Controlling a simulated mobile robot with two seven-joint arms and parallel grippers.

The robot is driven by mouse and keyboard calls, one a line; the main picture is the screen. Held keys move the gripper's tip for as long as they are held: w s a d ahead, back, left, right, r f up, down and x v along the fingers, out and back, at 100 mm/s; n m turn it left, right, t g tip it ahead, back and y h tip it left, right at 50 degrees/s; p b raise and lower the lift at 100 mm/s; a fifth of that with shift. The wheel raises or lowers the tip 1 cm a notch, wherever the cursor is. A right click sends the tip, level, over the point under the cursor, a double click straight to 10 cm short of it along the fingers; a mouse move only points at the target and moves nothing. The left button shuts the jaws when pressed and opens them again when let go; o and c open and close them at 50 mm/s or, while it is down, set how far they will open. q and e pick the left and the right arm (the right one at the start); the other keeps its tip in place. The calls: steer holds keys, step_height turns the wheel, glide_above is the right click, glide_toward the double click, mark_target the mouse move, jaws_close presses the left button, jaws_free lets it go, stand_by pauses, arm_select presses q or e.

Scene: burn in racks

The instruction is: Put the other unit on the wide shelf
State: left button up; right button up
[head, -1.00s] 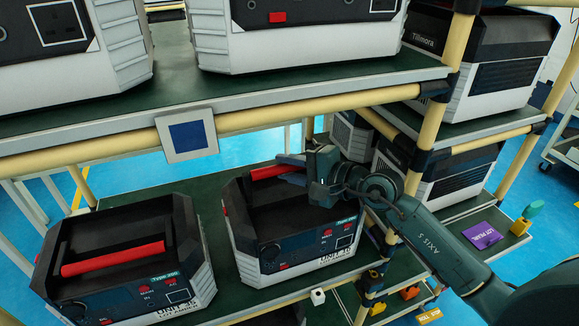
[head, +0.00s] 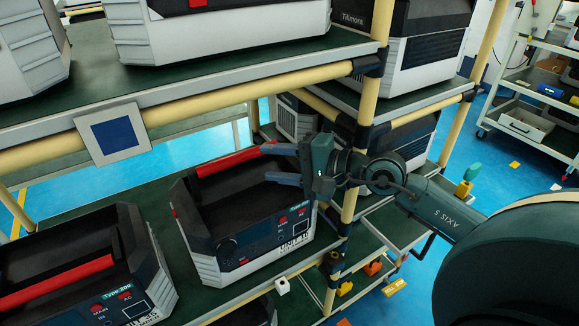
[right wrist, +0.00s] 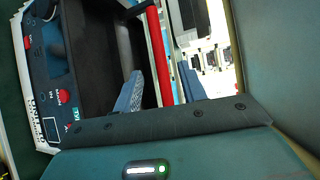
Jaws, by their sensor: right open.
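A dark-topped unit (head: 245,222) with light lower sides, a front panel and a red handle (head: 228,161) stands on the lower green shelf (head: 170,220). My right gripper (head: 268,164) is open at the right end of this handle, its fingers apart above the unit's right side. In the right wrist view the unit (right wrist: 45,75) is at the left, and the red handle (right wrist: 161,60) shows between the two blue-grey fingers (right wrist: 160,92). A second unit (head: 75,262) with a red handle stands left of it, cut by the frame. My left gripper is out of view.
More units (head: 220,30) stand on the upper shelf (head: 200,92), above the lower one. A yellowish post (head: 352,190) is close by my right gripper. Dark-fronted units (head: 425,45) sit on racks behind it. A trolley (head: 525,115) stands at the far right.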

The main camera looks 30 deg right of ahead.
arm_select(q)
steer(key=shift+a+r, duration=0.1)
arm_select(e)
steer(key=s+a+f+n+t+h, duration=0.1)
steer(key=s+a+f+n+h, duration=0.1)
steer(key=s+a+f+n, duration=0.2)
steer(key=s+a+f+n+h, duration=0.3)
steer(key=s+a+f+n, duration=0.1)
steer(key=s+f+n, duration=0.6)
steer(key=s, duration=0.3)
steer(key=shift+t, duration=0.4)
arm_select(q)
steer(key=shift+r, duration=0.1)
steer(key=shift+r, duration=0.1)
arm_select(e)
steer(key=shift+a+r, duration=0.1)
